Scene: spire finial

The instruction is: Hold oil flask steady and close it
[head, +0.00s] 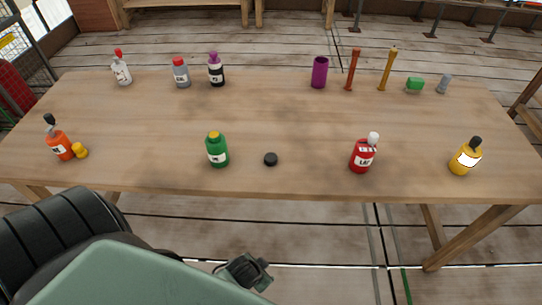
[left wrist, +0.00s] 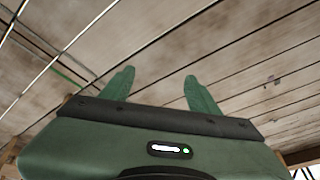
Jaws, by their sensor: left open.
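I cannot tell for sure which bottle is the oil flask, as the labels are too small to read. A green bottle (head: 217,151) with a yellow top and a white label stands upright near the table's front edge. A small black cap-like disc (head: 270,159) lies on the table to its right, apart from it. In the left wrist view, my left gripper (left wrist: 158,76) is open and empty, its two green fingers spread over bare floor planks. It touches no bottle. My right gripper is in neither view.
On the wooden table (head: 310,125), an orange bottle (head: 60,145) stands beside a yellow piece (head: 80,150). A red bottle (head: 362,156) and a yellow bottle (head: 465,159) stand front right. Several bottles, a purple cylinder (head: 319,72) and small items line the back. The table's middle is clear.

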